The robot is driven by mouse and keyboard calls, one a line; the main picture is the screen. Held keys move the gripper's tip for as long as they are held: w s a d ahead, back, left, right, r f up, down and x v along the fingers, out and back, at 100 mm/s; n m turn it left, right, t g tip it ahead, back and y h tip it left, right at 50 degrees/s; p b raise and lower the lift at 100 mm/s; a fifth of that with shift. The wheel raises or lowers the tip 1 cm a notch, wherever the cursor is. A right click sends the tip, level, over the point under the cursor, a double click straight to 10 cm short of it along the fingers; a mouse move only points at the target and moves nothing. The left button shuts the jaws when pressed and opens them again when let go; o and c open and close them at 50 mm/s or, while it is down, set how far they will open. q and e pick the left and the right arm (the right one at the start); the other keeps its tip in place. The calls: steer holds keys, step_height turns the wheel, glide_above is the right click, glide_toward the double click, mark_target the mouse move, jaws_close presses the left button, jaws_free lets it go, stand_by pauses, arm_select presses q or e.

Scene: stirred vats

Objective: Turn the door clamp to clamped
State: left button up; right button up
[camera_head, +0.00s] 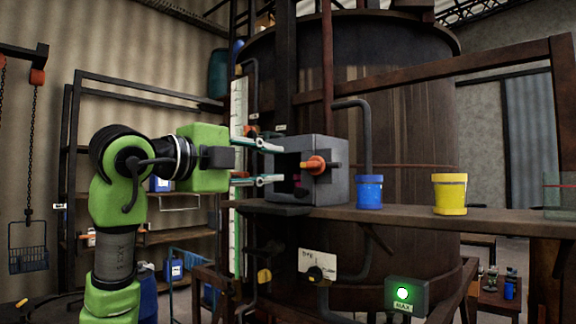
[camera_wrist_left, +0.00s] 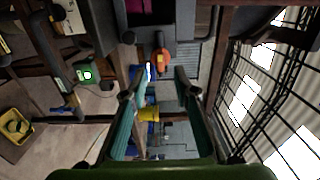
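A grey metal box (camera_head: 327,149) sits on the shelf by the big vat, with a dark opening on its left side. An orange clamp handle (camera_head: 316,165) is on the box's right-hand face, lying about level. It also shows in the left wrist view (camera_wrist_left: 163,60), ahead of the fingers. A pink item (camera_wrist_left: 139,5) shows inside the box. My left gripper (camera_head: 279,163) is open and empty, its two fingertips at the box's left side. From the head view I cannot tell whether they touch the box. My right gripper is out of view.
A blue bucket (camera_head: 369,192) and a yellow bucket (camera_head: 449,194) stand on the shelf (camera_head: 420,219) right of the box. A dark pipe (camera_head: 365,135) rises behind the blue bucket. A green-lit panel (camera_head: 406,295) hangs below. A large rusty vat (camera_head: 408,115) stands behind.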

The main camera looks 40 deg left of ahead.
arm_select(q)
steer(key=shift+s+a, duration=0.1)
steer(key=shift+s, duration=1.65)
